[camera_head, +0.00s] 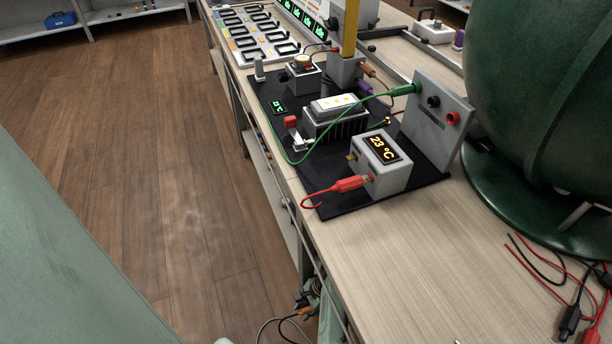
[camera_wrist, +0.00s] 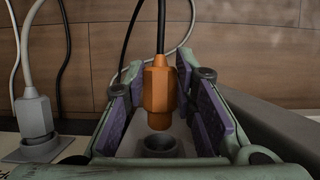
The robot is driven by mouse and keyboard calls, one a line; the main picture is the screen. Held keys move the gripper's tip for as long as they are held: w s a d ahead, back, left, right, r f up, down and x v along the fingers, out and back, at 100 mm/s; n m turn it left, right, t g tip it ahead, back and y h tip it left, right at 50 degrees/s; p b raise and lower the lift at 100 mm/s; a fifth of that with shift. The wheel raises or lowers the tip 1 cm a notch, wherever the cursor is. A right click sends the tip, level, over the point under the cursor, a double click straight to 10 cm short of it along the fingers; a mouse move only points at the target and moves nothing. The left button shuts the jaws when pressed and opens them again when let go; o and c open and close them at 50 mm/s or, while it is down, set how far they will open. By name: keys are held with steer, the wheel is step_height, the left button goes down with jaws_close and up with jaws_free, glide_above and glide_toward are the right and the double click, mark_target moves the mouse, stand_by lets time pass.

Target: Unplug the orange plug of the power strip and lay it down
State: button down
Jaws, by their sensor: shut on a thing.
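The orange plug (camera_wrist: 158,88) stands upright between the purple pads of my gripper (camera_wrist: 160,100) in the wrist view, with a black cord rising from its top. My gripper is shut on it. The plug's lower end shows just above a round grey socket (camera_wrist: 160,145) of the power strip, with a small gap between them. In the head view, my gripper is low beside the bench edge and only partly visible, with small orange parts near it that I cannot tell apart.
A grey plug (camera_wrist: 35,115) sits in a socket at the left, with pale and black cords near it. In the head view the bench (camera_head: 390,260) carries a black board (camera_head: 330,212) with instruments. Red and black leads (camera_head: 570,300) lie at the right. The wooden floor (camera_head: 130,180) is open.

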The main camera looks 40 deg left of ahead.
steer(key=shift+s+a+p, duration=0.35)
steer(key=shift+s+p, duration=0.05)
steer(key=shift+s, duration=0.15)
